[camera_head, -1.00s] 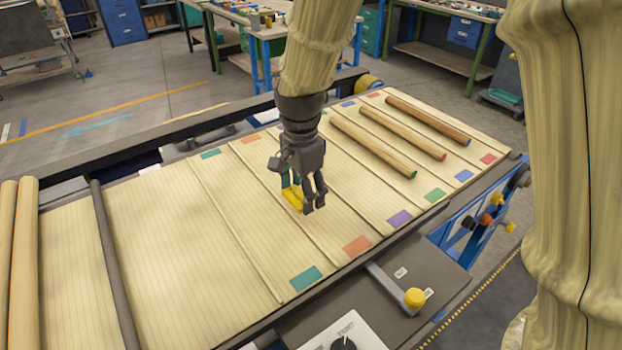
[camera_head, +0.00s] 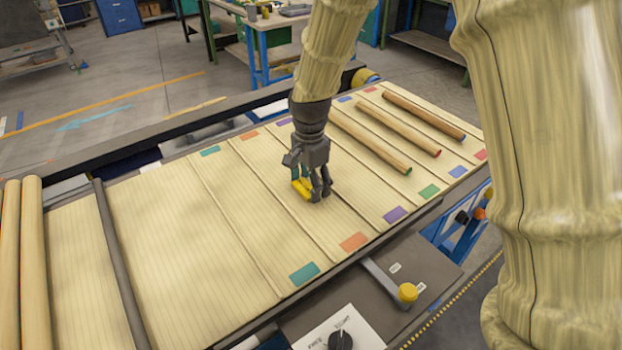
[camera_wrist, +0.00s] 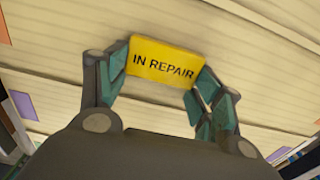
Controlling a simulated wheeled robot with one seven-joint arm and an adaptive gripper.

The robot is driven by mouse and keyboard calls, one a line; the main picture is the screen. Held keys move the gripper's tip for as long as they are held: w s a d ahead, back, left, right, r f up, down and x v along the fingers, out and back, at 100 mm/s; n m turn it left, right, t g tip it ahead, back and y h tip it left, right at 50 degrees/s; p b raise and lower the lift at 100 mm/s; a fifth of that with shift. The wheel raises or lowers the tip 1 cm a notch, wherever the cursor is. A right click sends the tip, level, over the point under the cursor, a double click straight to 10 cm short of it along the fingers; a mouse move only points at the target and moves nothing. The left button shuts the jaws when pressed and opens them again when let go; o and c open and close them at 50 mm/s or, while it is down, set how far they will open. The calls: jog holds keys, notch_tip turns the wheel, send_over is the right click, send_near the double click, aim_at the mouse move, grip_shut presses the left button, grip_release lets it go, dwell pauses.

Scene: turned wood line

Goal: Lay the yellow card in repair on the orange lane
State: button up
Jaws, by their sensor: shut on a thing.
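The yellow card (camera_head: 301,188) is held in my gripper (camera_head: 309,191), above the middle of the orange lane or touching it. I cannot tell which. In the wrist view the card (camera_wrist: 163,62) reads "IN REPAIR", slightly tilted, between the teal-padded fingers of my gripper (camera_wrist: 163,75), which is shut on it. The orange lane (camera_head: 268,158) is a pale wooden strip between raised dividers. It has an orange patch (camera_head: 353,242) at its near end and another (camera_head: 248,135) at its far end.
The teal-marked lane (camera_head: 230,190) lies left and the purple patch (camera_head: 394,214) marks the lane to the right. Several wooden rods (camera_head: 409,131) rest on the lanes further right. A yellow-knobbed lever (camera_head: 407,292) stands at the near edge.

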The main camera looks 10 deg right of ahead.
aim_at(310, 185)
jog(key=shift+f, duration=0.1)
jog(key=o, duration=0.9)
notch_tip(310, 185, up, 12)
jog(key=shift+r+b, duration=0.1)
jog(key=shift+b, duration=1.1)
jog(key=shift+r, duration=0.1)
